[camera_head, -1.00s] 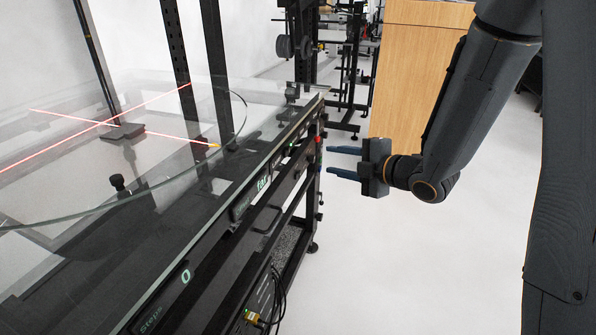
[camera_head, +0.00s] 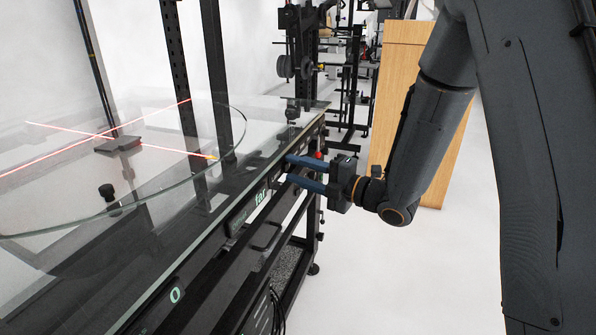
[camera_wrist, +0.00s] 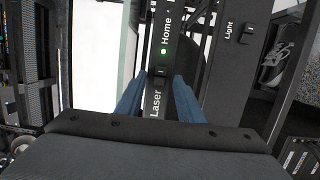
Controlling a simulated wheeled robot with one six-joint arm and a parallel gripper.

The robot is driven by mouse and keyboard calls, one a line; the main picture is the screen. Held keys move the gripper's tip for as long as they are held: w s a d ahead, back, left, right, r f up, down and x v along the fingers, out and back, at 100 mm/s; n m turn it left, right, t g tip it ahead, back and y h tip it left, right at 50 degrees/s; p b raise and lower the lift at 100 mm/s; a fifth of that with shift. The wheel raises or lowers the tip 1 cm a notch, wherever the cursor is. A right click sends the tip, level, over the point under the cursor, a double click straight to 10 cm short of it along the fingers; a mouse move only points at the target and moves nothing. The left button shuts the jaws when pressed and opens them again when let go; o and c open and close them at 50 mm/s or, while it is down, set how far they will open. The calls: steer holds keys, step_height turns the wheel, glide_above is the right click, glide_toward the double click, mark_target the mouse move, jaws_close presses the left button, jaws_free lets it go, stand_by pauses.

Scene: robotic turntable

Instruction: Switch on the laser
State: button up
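My gripper (camera_head: 290,170) is open, its two blue fingers pointing left at the front rail of the turntable frame. In the wrist view the gripper (camera_wrist: 158,82) has its fingertips on either side of the label "Laser" (camera_wrist: 155,103). A small black switch (camera_wrist: 160,71) sits by that label, just beyond and between the fingertips. I cannot tell whether the fingers touch the panel. Two red laser lines (camera_head: 95,135) cross above the glass turntable (camera_head: 60,222) in the head view.
The panel has a "Home" label (camera_wrist: 165,32) with a green light (camera_wrist: 164,50). A "Light" switch (camera_wrist: 247,34) is to the right. A red button (camera_head: 319,155) is near the fingers. A wooden cabinet (camera_head: 400,95) stands behind my arm. The floor at right is clear.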

steer(key=shift+w+a, duration=0.1)
jaws_close()
steer(key=shift+w+n+g+y+b, duration=0.25)
steer(key=shift+n+g+y, duration=0.2)
steer(key=shift+g, duration=0.25)
steer(key=shift+n+g+y, duration=0.25)
steer(key=shift+n+g, duration=0.2)
steer(key=shift+g, duration=0.05)
jaws_free()
steer(key=shift+d, duration=0.25)
